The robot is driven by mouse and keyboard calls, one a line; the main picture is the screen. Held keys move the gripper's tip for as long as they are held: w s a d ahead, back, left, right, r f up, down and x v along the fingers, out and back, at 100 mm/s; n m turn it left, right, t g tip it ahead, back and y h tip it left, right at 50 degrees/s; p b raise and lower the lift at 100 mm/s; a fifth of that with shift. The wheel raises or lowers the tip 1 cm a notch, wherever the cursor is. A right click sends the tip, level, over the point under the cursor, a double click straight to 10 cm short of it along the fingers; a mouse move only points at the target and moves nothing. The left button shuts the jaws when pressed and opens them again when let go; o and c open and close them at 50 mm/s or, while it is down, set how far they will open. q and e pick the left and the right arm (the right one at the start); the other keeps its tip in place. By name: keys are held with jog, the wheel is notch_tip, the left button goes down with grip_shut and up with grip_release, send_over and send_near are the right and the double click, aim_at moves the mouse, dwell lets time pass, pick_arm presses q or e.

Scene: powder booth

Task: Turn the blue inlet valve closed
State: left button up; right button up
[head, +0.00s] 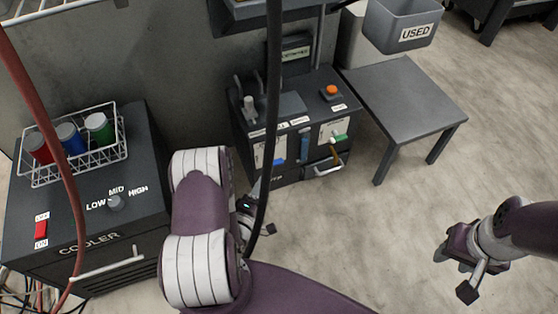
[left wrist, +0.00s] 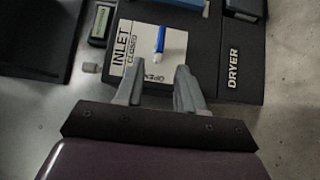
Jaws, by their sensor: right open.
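The blue inlet valve lever (left wrist: 161,38) lies on a pale plate (left wrist: 124,27) marked INLET, CLOSED and OPEN in the left wrist view. In the head view the blue lever (head: 279,162) is small on the dark machine's front. My left gripper (left wrist: 158,80) is open and empty, with its fingers spread. The lever's pale end shows just beyond the gap between the fingertips, with no visible contact. In the head view my left arm and a black cable hide most of that gripper. My right gripper (head: 468,272) is open and empty over the floor at right.
The cooler (head: 115,235) with a wire basket (head: 72,160) is at left. Floor at right is clear.

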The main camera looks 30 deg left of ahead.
aim_at(275, 162)
pick_arm(q)
jog(key=w+b, duration=0.2)
jog(key=w, duration=0.1)
jog(key=w+b, duration=0.2)
jog(key=w, duration=0.1)
jog(key=w+b, duration=0.2)
jog(key=w, duration=0.1)
jog(key=shift+w+a+f, duration=0.15)
jog(key=shift+a, duration=0.2)
jog(key=shift+w+a, duration=0.1)
jog(key=shift+w, duration=0.4)
jog(key=shift+r, duration=0.2)
grip_shut()
